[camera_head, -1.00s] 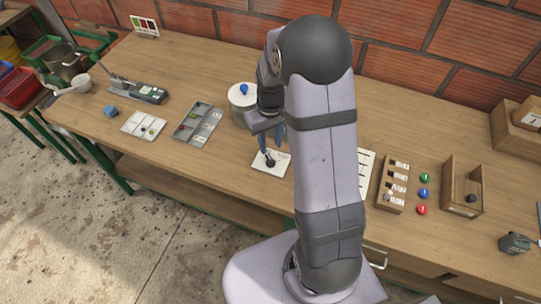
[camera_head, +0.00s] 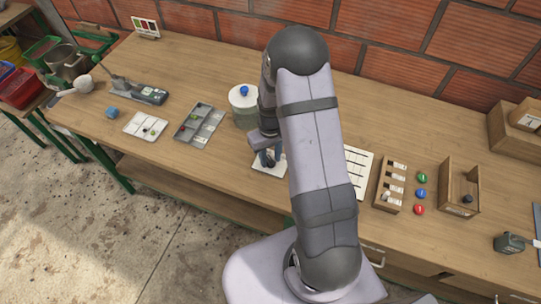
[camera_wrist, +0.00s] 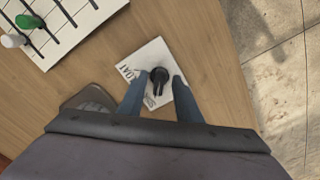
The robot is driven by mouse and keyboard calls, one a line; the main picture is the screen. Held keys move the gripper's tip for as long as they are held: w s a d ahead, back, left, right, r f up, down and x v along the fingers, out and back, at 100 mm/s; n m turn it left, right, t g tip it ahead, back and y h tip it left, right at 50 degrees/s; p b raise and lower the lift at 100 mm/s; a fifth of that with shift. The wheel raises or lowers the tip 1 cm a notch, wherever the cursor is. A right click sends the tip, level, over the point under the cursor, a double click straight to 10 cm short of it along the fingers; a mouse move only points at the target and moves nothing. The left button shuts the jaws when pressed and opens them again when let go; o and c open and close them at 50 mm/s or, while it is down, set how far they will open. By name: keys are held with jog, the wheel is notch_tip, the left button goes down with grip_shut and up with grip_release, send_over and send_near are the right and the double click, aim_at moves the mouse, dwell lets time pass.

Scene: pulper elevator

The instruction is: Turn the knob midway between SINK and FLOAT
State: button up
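A white card (camera_head: 262,171) lies flat near the front edge of the table and bears a black knob (camera_wrist: 159,76). In the wrist view this card (camera_wrist: 150,53) shows the letters of FLOAT on its left side; the SINK label is not readable. The knob's black pointer part points toward the bottom of the wrist view. My gripper (camera_wrist: 160,76) is open, its two blue fingers on either side of the knob. A narrow gap shows between the right finger and the knob; contact on the left cannot be told. In the head view my gripper (camera_head: 268,158) partly hides the knob.
A white pot (camera_head: 243,110) with a blue lid knob stands just behind my gripper. A grey tray (camera_head: 199,124) lies left of it. A lined white sheet (camera_head: 356,170), a wooden rack (camera_head: 390,184) and several coloured knobs (camera_head: 421,193) lie to the right.

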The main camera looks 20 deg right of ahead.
jog(key=shift+c, duration=0.7)
grip_shut()
jog(key=shift+m, duration=0.3)
jog(key=m, duration=0.4)
jog(key=shift+w+b, duration=0.1)
jog(key=shift+b, duration=0.25)
jog(key=m, duration=0.5)
jog(key=shift+o, duration=0.7)
grip_release()
